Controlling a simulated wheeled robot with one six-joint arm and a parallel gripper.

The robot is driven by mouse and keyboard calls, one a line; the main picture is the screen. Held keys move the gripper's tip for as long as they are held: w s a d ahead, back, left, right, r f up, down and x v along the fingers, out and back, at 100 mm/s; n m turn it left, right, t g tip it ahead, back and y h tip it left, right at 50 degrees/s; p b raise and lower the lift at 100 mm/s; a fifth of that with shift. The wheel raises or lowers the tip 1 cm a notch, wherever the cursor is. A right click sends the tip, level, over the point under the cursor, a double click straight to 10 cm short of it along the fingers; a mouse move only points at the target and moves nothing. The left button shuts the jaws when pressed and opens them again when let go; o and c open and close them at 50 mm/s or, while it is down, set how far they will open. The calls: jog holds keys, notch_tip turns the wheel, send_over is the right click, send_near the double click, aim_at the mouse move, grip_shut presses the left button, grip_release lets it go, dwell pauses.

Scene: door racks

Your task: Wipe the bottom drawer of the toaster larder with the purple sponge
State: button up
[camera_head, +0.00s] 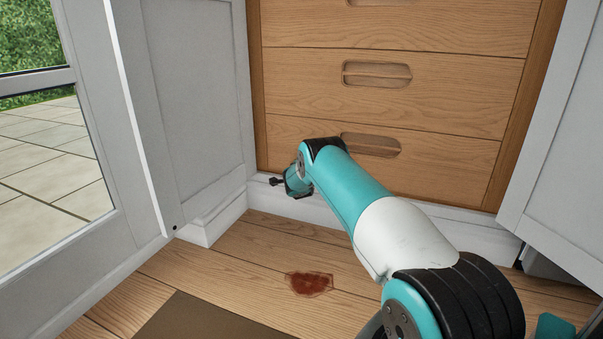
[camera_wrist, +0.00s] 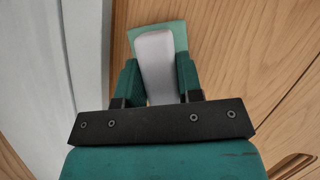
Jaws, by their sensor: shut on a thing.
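The bottom drawer (camera_head: 440,162) of the wooden larder is shut, with a recessed handle (camera_head: 370,144) in its front. My gripper (camera_wrist: 158,75) is shut on a sponge (camera_wrist: 154,48), which looks pale lilac-grey with a green layer behind it. The drawer's wooden front (camera_wrist: 235,45) seems to lie behind the sponge in the wrist view; I cannot tell whether they touch. In the head view my wrist (camera_head: 297,182) is low at the drawer's left end, and the sponge is hidden there.
Two more drawers (camera_head: 450,90) sit above, shut. Open white doors stand at left (camera_head: 195,90) and right (camera_head: 560,130). A white plinth (camera_head: 320,212) runs below the drawers. A red-brown stain (camera_head: 309,283) and a brown mat (camera_head: 200,318) lie on the wooden floor.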

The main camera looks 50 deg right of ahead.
jog(key=shift+w+d+b, duration=0.1)
jog(key=shift+d+b, duration=0.2)
jog(key=shift+b, duration=0.05)
jog(key=shift+r, duration=0.1)
